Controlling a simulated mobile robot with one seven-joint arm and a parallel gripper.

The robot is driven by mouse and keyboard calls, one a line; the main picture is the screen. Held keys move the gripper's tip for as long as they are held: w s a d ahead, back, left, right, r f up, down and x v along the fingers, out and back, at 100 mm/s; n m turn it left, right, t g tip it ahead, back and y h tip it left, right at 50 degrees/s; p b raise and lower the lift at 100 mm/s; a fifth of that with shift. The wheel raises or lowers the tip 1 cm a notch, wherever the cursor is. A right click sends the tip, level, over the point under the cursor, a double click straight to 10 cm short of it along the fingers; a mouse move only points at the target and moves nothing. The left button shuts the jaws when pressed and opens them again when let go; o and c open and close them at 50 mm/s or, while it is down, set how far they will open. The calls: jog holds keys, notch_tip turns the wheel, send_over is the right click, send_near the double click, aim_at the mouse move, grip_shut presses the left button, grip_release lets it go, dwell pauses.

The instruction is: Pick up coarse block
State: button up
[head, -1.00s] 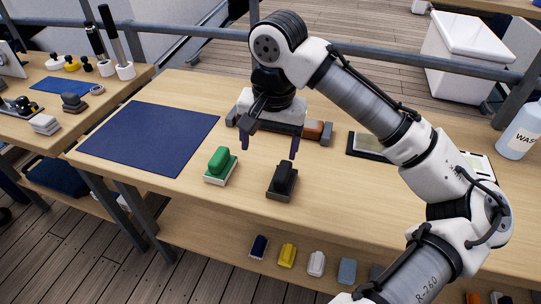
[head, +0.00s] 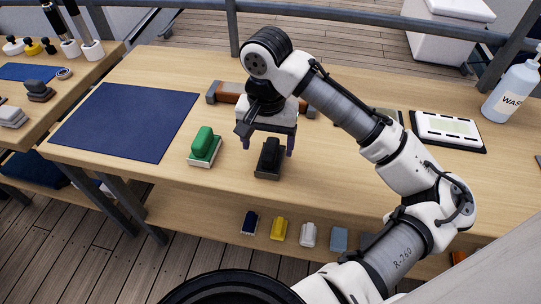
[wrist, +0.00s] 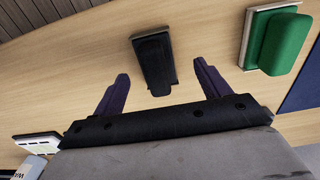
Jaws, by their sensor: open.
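A dark grey block with a black grip on top (head: 268,160) stands upright on the wooden workbench (head: 340,190); no label on it can be read. A green-topped block with a pale base (head: 205,146) stands to its left. My gripper (head: 268,147) is open and empty, pointing down just above the dark block, one finger toward each side. In the wrist view the dark block (wrist: 154,62) shows between and partly beyond the spread fingers (wrist: 161,72), with no visible contact. The green block (wrist: 277,42) is right of the right finger there.
A blue mat (head: 130,122) covers the bench's left part. A brown bar with grey ends (head: 230,93) lies behind my gripper. A framed pale plate (head: 447,130) and a wash bottle (head: 512,92) are at the right. Several small blocks (head: 279,229) sit on the lower shelf.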

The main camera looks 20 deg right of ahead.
aim_at(271, 147)
jog(key=f, duration=0.4)
jog(key=shift+d+f, duration=0.3)
jog(key=shift+d, duration=0.05)
jog(key=c, duration=1.1)
jog(key=shift+o, duration=0.2)
jog(key=shift+r, duration=0.15)
notch_tip(271, 147, up, 20)
jog(key=shift+p, duration=0.35)
